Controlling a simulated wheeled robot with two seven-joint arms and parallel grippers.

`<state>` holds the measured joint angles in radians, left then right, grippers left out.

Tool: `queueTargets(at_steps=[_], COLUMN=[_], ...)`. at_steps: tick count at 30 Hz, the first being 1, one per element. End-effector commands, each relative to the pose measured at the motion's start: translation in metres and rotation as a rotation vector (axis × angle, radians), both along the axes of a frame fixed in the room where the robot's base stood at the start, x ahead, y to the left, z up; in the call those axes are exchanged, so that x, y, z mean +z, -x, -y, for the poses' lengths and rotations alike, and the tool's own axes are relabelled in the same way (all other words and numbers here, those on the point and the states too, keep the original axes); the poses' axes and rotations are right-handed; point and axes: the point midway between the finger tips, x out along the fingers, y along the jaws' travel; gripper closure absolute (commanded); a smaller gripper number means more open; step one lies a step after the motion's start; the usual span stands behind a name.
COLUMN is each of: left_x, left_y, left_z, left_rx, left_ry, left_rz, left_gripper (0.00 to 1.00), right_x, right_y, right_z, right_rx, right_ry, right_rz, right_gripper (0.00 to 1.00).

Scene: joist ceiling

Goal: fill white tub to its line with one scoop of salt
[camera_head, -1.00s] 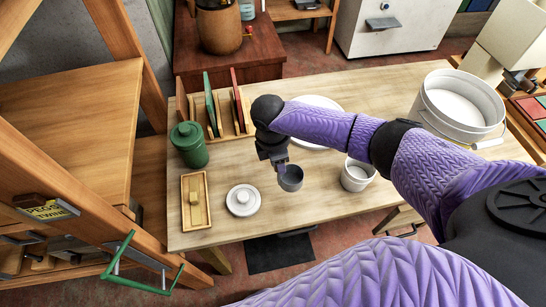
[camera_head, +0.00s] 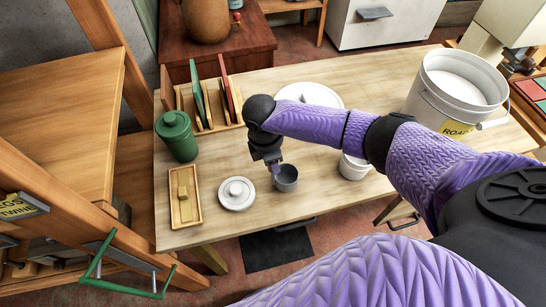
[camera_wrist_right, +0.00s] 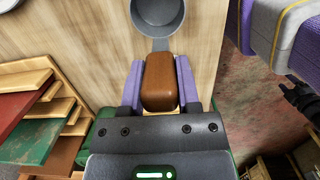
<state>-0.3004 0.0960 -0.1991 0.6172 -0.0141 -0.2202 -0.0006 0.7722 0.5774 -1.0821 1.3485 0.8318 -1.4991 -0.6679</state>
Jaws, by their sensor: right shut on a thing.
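My right gripper (camera_head: 277,170) is shut on the brown handle (camera_wrist_right: 161,82) of a grey scoop. The scoop's round bowl (camera_head: 286,180) is over the table, and its inside looks bare grey in the right wrist view (camera_wrist_right: 158,14). The small white tub (camera_head: 353,170) stands on the table to the right of the scoop, apart from it. Its line and its contents cannot be made out. A large white bucket (camera_head: 432,115) with a yellow label reading "ROAD" stands at the right and holds white material (camera_head: 456,86).
A white round lid (camera_head: 237,194), a wooden tray with a block (camera_head: 184,208) and a green canister (camera_head: 177,138) are on the table's left. My right forearm crosses above the table.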

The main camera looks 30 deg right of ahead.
Motion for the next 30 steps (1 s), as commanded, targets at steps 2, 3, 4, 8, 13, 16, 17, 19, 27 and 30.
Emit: queueTargets(at_steps=[2, 3, 4, 8, 13, 16, 17, 19, 27, 30], left_x=[-0.001, -0.002, -0.002, -0.004, -0.004, -0.004, -0.004, -0.004, 0.004, 0.016], left_y=[0.0, 0.0, 0.0, 0.001, 0.001, 0.001, 0.001, 0.001, 0.0, -0.001], left_z=[0.001, 0.002, 0.002, 0.004, 0.004, 0.004, 0.004, 0.004, 0.001, -0.001], left_rx=[0.001, 0.001, 0.002, 0.003, 0.003, 0.003, 0.003, 0.003, 0.001, -0.003], left_ry=[0.002, 0.003, 0.004, 0.006, 0.007, 0.007, 0.007, 0.007, 0.001, -0.002], left_rz=[0.0, -0.001, -0.001, -0.001, -0.002, -0.002, -0.002, -0.003, 0.0, 0.004], left_gripper=[0.41, 0.41, 0.41, 0.41, 0.41, 0.41, 0.41, 0.41, 0.41, 0.41], right_x=[-0.002, -0.003, -0.004, -0.006, -0.007, -0.007, -0.007, -0.007, 0.008, 0.036], right_y=[0.0, 0.0, 0.0, 0.0, 0.0, 0.0, 0.0, 0.0, -0.001, -0.002], right_z=[0.0, 0.0, 0.0, 0.0, 0.0, 0.0, 0.0, 0.0, -0.002, -0.006], right_rx=[0.0, 0.0, 0.0, 0.0, 0.0, 0.0, 0.0, 0.0, 0.0, 0.001], right_ry=[0.0, 0.0, 0.0, 0.0, 0.0, 0.0, 0.0, 0.0, -0.001, -0.002], right_rz=[0.0, 0.0, 0.0, 0.0, 0.001, 0.0, 0.0, 0.0, 0.001, 0.005], right_gripper=[1.0, 1.0, 1.0, 1.0, 0.46, 0.25, 0.19, 0.18, 0.18, 0.18])
